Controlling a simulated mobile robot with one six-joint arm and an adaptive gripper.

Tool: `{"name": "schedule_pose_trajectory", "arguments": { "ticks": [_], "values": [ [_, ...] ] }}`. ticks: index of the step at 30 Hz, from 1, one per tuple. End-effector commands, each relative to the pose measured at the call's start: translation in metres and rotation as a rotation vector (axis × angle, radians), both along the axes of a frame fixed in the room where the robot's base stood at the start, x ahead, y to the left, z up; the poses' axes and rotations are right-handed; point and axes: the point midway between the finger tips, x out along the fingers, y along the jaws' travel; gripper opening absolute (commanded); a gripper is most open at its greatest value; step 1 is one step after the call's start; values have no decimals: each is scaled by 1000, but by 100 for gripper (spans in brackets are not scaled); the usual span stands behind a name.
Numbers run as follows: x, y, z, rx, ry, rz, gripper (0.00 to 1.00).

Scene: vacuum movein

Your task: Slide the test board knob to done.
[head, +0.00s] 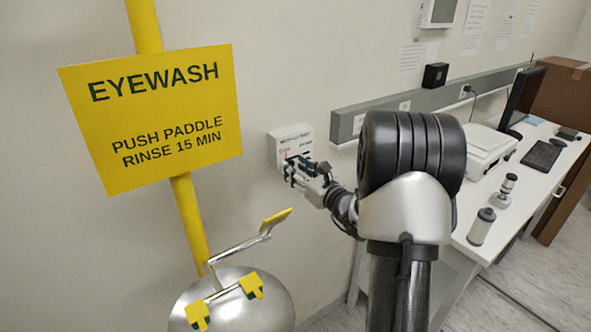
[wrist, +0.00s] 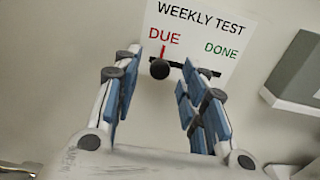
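The white test board (wrist: 205,20) reads "WEEKLY TEST", with red "DUE" on the left and green "DONE" on the right. It is on the wall in the head view (head: 290,132). Its dark round knob (wrist: 159,69) is at the left end of a dark horizontal track (wrist: 200,70), under DUE, beside a red mark. My gripper (wrist: 158,80) is open, its blue-padded fingers on either side of the knob in the picture. I see no finger touching it; the depth gap is unclear. In the head view my gripper (head: 298,168) is at the board's lower part and hides the knob.
A yellow eyewash sign (head: 155,115) on a yellow pole stands left, above a steel bowl (head: 235,305) with a yellow paddle (head: 276,219). A grey wall rail (head: 430,98) and a white bench (head: 485,235) with equipment are right. Bare wall lies below the board.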

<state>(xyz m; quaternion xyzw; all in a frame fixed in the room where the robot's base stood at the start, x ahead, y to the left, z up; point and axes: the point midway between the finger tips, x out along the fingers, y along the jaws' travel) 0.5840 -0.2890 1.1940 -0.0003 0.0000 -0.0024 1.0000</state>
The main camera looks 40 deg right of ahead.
Motion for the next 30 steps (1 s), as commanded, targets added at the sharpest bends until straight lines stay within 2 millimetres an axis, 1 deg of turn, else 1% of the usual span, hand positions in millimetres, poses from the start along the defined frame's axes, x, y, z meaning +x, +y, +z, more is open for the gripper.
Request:
{"name": "schedule_pose_trajectory", "arguments": {
  "ticks": [3,11,14,27,29,30],
  "values": [
    [7,1,0,1,1,1,39],
    [8,0,0,1,0,0,39],
    [8,0,0,1,0,0,34],
    [8,0,0,0,0,0,4],
    [8,0,0,0,0,0,0],
    [8,0,0,0,0,0,0]
  ]
}}
